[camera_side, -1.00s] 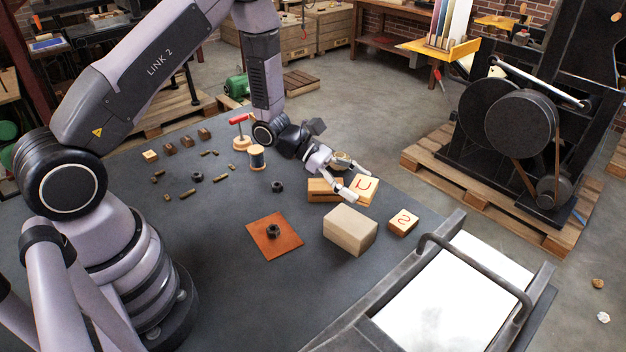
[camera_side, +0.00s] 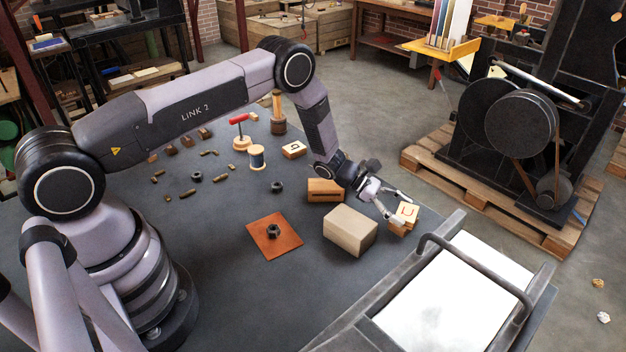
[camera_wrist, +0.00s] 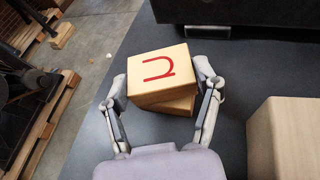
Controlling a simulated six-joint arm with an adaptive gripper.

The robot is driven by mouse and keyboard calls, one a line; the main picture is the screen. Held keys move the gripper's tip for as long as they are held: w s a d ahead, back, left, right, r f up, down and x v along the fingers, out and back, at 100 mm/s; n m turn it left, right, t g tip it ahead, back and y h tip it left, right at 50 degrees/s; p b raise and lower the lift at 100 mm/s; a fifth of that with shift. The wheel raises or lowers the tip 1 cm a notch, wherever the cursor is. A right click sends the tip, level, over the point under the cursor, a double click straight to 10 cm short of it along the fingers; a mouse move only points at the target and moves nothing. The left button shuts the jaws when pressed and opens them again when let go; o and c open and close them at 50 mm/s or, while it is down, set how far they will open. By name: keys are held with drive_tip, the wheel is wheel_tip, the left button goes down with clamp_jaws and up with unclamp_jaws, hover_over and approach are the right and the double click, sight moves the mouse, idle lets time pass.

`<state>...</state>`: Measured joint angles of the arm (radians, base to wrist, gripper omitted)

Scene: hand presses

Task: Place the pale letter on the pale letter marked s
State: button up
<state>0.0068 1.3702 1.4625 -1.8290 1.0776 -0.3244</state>
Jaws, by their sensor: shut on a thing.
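The pale letter, a light wooden block with a red U-shaped mark (camera_side: 408,210), is between the fingers of my gripper (camera_side: 402,207). In the wrist view the fingers of my gripper (camera_wrist: 160,82) close on its two sides, and its red-marked face (camera_wrist: 148,78) is up. The pale letter marked s (camera_side: 398,229) is directly below it, its marked face covered. In the wrist view the lower block (camera_wrist: 180,105) peeks out along the near and right edges, turned slightly against the upper one. I cannot tell whether the two blocks touch.
A large beige block (camera_side: 350,231) stands to the left, with a slotted brown block (camera_side: 324,190) behind it. The press bed (camera_side: 455,290) is close at the front right. A block with a black letter (camera_side: 294,149) lies farther back. A nut sits on a red-brown mat (camera_side: 273,247).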

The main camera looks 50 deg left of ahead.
drive_tip(key=shift+f, duration=0.2)
drive_tip(key=o, duration=1.1)
